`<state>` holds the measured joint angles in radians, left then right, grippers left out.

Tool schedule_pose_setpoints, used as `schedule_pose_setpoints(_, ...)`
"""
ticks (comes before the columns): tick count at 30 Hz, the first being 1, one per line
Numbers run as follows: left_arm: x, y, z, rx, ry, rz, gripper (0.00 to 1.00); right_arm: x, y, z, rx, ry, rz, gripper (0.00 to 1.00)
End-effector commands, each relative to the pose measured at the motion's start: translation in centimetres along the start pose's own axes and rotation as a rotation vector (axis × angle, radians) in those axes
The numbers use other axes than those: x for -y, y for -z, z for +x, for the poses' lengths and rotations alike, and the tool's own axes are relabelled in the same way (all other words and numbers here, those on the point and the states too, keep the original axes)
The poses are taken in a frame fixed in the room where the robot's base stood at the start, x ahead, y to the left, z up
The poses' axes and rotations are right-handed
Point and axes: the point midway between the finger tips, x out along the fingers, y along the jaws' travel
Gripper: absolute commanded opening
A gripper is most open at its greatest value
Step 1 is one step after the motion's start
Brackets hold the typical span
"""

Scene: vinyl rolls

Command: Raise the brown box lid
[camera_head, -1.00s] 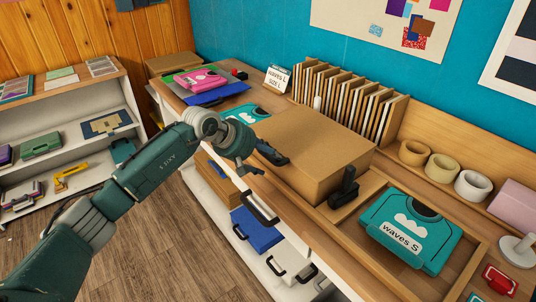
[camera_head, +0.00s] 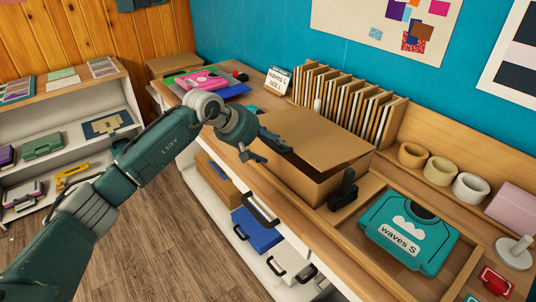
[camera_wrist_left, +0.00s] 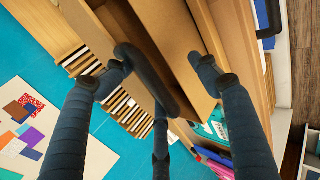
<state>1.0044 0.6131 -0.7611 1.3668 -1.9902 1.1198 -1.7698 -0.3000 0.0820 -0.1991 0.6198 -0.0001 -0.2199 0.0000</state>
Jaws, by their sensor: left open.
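The brown box (camera_head: 315,186) sits on the wooden counter. Its brown lid (camera_head: 318,136) is tilted up along the near-left side, with a dark gap between lid and box. My left gripper (camera_head: 262,148) is open at the raised edge of the lid. In the left wrist view its dark fingers (camera_wrist_left: 163,85) are spread apart. Whether a finger touches the lid or the bar is unclear. My right gripper is not in view.
A black object (camera_head: 345,190) stands by the box's right corner. A teal "waves S" case (camera_head: 409,231) lies in a wooden tray on the right. Upright boards (camera_head: 345,100) stand behind the box. Drawers with black handles are below the counter.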

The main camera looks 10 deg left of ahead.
Motion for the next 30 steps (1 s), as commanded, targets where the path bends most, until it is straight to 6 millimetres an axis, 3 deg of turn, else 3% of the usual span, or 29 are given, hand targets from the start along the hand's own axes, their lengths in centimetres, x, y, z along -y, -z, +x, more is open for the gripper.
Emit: schedule_pose_setpoints(30, -5.4, 0.0, -3.4, 0.0, -0.003, 0.001, 0.62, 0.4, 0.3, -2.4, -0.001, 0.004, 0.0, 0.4)
